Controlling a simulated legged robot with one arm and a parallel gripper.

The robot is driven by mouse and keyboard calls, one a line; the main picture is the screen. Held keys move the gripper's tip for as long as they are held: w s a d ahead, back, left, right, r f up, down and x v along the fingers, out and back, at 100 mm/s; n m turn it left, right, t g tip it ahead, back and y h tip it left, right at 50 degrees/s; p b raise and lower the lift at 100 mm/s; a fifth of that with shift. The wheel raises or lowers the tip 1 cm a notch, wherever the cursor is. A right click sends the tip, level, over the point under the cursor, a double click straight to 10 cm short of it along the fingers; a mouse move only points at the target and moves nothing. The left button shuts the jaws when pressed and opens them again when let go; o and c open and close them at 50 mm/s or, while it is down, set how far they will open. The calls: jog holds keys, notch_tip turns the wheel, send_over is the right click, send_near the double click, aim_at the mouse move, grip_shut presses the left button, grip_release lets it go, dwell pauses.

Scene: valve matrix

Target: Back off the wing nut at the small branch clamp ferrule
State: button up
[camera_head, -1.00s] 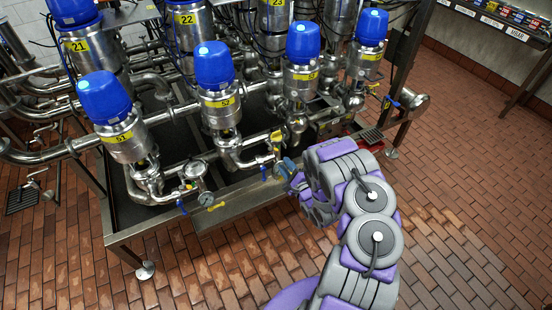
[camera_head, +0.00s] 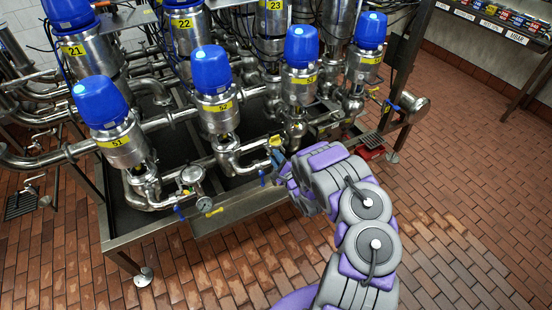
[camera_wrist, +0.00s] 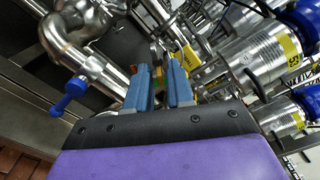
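My gripper (camera_head: 281,167) is at the front edge of the valve rack, beside the pipework below valve 52. In the wrist view its two blue fingers (camera_wrist: 161,78) stand apart with a narrow gap between them, and I see nothing clearly held. Beyond the fingertips are steel pipes and a yellow part (camera_wrist: 191,57). A yellow part also shows just above the gripper in the head view (camera_head: 276,141). I cannot make out the small branch clamp ferrule or its wing nut in either view; they may be hidden by the fingers or too small.
Blue-capped valves (camera_head: 211,75) stand close together above the steel drip tray (camera_head: 240,207). A blue-handled valve (camera_wrist: 68,92) is left of the fingers. The brick floor (camera_head: 450,200) at right is open.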

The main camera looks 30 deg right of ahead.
jog(key=shift+a+r, duration=0.1)
jog(key=shift+a, duration=0.3)
grip_shut()
jog(key=shift+d, duration=0.15)
jog(key=shift+n, duration=0.4)
jog(key=n+b, duration=0.1)
jog(key=n, duration=1)
jog(key=n+b, duration=0.2)
jog(key=n, duration=0.9)
jog(key=shift+s+f+b, duration=0.1)
jog(key=shift+f+b, duration=0.1)
jog(key=shift+b, duration=0.1)
